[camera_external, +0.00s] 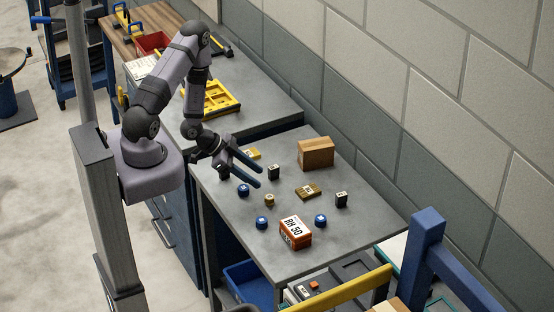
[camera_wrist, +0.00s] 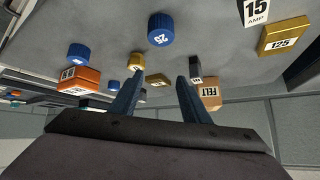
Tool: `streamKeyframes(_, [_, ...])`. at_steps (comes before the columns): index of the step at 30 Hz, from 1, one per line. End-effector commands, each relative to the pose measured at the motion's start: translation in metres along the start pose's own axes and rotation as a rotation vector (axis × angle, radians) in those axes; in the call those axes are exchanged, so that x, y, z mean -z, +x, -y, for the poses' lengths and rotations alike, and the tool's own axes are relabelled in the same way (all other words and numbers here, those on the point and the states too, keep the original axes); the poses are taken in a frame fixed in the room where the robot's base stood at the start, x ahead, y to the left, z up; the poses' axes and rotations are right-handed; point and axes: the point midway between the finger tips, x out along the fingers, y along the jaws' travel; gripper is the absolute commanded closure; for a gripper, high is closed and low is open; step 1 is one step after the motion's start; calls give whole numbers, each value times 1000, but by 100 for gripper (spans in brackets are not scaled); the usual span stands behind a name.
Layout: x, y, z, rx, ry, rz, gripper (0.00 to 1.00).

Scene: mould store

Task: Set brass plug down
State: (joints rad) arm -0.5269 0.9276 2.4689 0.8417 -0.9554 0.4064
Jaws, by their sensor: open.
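The brass plug (camera_external: 269,200) is a small gold-coloured piece standing on the grey table among other small items. It also shows in the wrist view (camera_wrist: 136,61), just beyond the tip of the left finger. My gripper (camera_external: 259,177) is above the table, behind the plug in the external view, with its two blue fingers spread apart. In the wrist view my gripper (camera_wrist: 160,78) has nothing between its fingers. The plug is apart from the fingers.
Blue caps (camera_external: 262,223), black blocks (camera_external: 341,199) and yellow boxes (camera_external: 308,191) surround the plug. An orange-red box (camera_external: 296,232) stands near the front edge, and a cardboard box (camera_external: 316,153) near the wall. The table's right end (camera_external: 365,228) is clear.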

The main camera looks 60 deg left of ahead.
Motion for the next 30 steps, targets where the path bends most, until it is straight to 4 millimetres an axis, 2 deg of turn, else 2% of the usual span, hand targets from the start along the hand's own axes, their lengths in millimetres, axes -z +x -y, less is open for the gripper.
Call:
streamKeyframes(3, [2, -14, 25, 55, 1, 186, 58])
streamKeyframes(6, [5, -34, 38, 107, -44, 326, 58])
streamKeyframes(11, [19, -75, 38, 182, -171, 505, 58])
streamKeyframes(14, [30, -104, 24, 208, -272, 593, 58])
streamKeyframes(21, [54, -161, -33, 189, -494, 731, 58])
streamKeyframes(25, [60, -179, -58, 160, -562, 774, 58])
streamKeyframes(30, [63, -190, -72, 141, -598, 799, 58])
